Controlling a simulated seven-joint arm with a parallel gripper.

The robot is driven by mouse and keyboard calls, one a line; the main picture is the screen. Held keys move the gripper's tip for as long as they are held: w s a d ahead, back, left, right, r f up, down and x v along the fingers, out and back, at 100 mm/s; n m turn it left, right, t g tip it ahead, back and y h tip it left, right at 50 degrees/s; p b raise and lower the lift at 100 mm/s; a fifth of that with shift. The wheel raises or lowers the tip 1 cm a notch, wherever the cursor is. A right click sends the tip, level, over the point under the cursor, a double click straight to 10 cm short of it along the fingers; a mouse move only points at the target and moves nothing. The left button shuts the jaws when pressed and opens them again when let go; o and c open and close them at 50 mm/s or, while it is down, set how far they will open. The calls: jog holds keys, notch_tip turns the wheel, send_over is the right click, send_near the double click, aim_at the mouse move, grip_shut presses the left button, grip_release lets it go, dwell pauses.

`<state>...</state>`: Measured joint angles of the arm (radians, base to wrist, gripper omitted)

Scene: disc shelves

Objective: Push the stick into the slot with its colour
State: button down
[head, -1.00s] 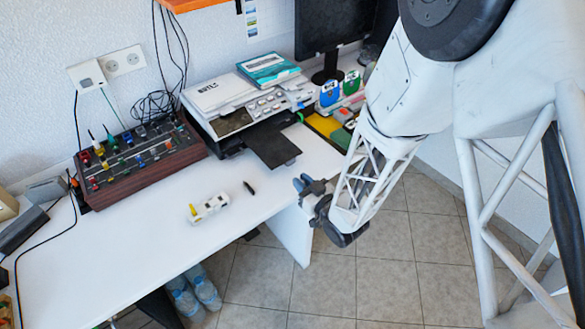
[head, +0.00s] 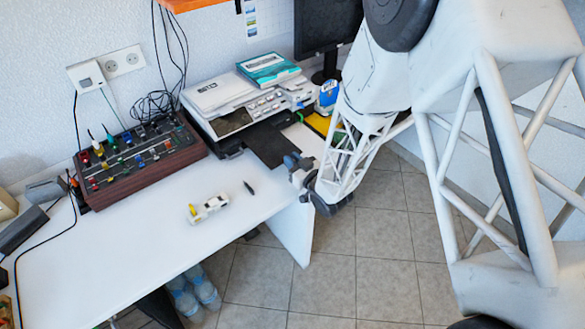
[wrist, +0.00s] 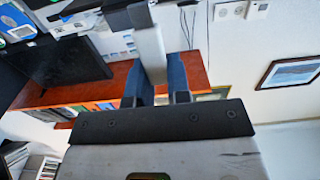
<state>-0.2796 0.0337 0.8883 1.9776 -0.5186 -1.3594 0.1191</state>
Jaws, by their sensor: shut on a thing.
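My gripper (head: 293,163) is at the right end of the white desk in the head view, near the printer's dark tray. In the wrist view its two blue fingers (wrist: 160,82) are shut on a pale grey stick (wrist: 150,50), which points away from the gripper. I cannot make out a colour mark on it. A small white block (head: 209,208) with a yellow part at its left end lies on the desk, left of and below my gripper. I cannot tell whether it has a slot.
A small black object (head: 249,188) lies beside the white block. A brown box (head: 138,165) with several coloured knobs stands at the left, a printer (head: 225,107) at the back. A blue-and-white object (head: 328,96) stands right of the printer. The desk front (head: 140,255) is clear.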

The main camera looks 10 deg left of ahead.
jog(key=shift+f, duration=0.1)
jog(key=shift+f, duration=1.65)
jog(key=shift+f, duration=0.1)
jog(key=c, duration=1.1)
grip_release()
jog(key=shift+s, duration=0.1)
jog(key=shift+s+d, duration=0.4)
jog(key=shift+d, duration=0.1)
jog(key=v, duration=1)
jog(key=shift+s+d, duration=0.2)
